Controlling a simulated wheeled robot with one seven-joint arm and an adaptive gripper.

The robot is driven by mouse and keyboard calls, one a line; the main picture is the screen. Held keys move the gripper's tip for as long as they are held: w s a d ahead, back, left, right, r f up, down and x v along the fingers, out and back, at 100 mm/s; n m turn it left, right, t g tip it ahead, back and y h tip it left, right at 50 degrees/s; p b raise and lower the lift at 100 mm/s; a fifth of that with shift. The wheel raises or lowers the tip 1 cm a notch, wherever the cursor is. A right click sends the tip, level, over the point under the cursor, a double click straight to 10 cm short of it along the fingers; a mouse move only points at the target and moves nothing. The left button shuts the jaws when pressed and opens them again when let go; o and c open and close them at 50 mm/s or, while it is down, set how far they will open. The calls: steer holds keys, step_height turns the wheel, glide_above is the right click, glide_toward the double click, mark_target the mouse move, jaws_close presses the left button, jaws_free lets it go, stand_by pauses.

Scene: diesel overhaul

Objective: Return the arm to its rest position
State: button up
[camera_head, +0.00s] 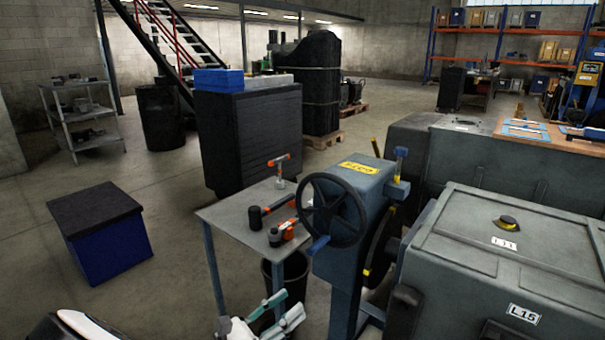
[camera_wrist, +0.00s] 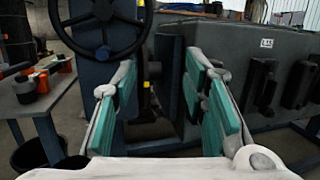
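My gripper (camera_head: 279,318) is low in the head view, in front of the small grey work table and the blue handwheel stand. In the wrist view my gripper (camera_wrist: 166,110) shows two teal-padded fingers, spread well apart. Nothing is between the fingers, and the gripper touches nothing that I can see. Part of my own body shows at the bottom left of the head view. Most of the arm is out of the picture.
The grey work table (camera_head: 222,217) holds several orange-and-black tools. The handwheel (camera_head: 333,211) and large grey engine housing (camera_head: 515,255) stand to the right. A black bin (camera_head: 287,276) is under the table. A blue box (camera_head: 103,240) stands left; floor between is clear.

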steer(key=s+d+r+m+g+y, duration=0.35)
steer(key=d+r+m+g, duration=0.35)
steer(key=d, duration=0.3)
steer(key=s+d+r+m+g+y, duration=0.2)
steer(key=s+d+r+m+g, duration=0.4)
steer(key=d, duration=0.4)
steer(key=s+d+r+m+t+y, duration=0.1)
steer(key=s+r+m+y, duration=0.2)
steer(key=s, duration=0.4)
steer(key=s+d+r+m+y, duration=0.1)
steer(key=s+m+y, duration=0.3)
steer(key=s+m, duration=0.2)
steer(key=s+d+r+m+t+y, duration=0.1)
steer(key=s+d+r+m+y, duration=0.2)
steer(key=s, duration=0.4)
step_height(320, 180, up, 17)
steer(key=a+m+t+p, duration=0.1)
steer(key=t+p, duration=0.1)
steer(key=p, duration=1.4)
steer(key=shift+a+t, duration=0.4)
steer(key=shift+r+y, duration=0.1)
steer(key=shift+y, duration=0.15)
steer(key=shift+c, duration=0.6)
